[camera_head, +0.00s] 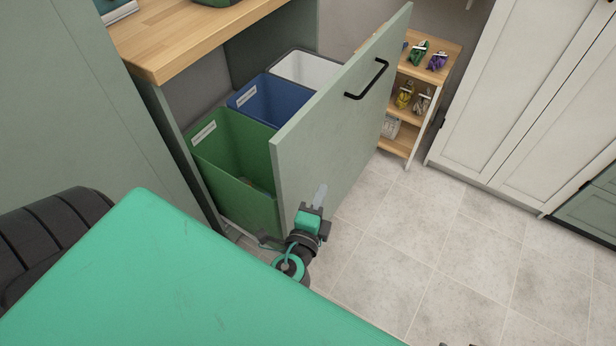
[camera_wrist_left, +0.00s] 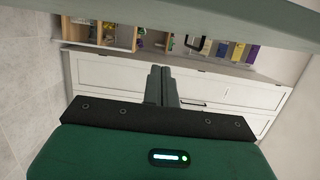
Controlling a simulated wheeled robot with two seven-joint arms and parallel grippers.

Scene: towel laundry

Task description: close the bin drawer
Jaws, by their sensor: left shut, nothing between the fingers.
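The bin drawer stands pulled out, with its pale green front panel (camera_head: 335,125) away from the cabinet. Its black bar handle (camera_head: 367,80) is on the outer face near the top. In the drawer are a green bin (camera_head: 236,165), a blue bin (camera_head: 268,100) and a white bin (camera_head: 305,68). My left gripper (camera_head: 320,196) is shut and empty, at the near lower part of the panel; I cannot tell whether it touches. In the left wrist view its closed fingers (camera_wrist_left: 161,85) point away from the camera.
A wooden countertop (camera_head: 185,35) lies above the drawer opening. A small shelf (camera_head: 415,85) with bagged items stands beyond the panel. White cabinets (camera_head: 535,90) line the right side. The tiled floor (camera_head: 435,235) in front is clear.

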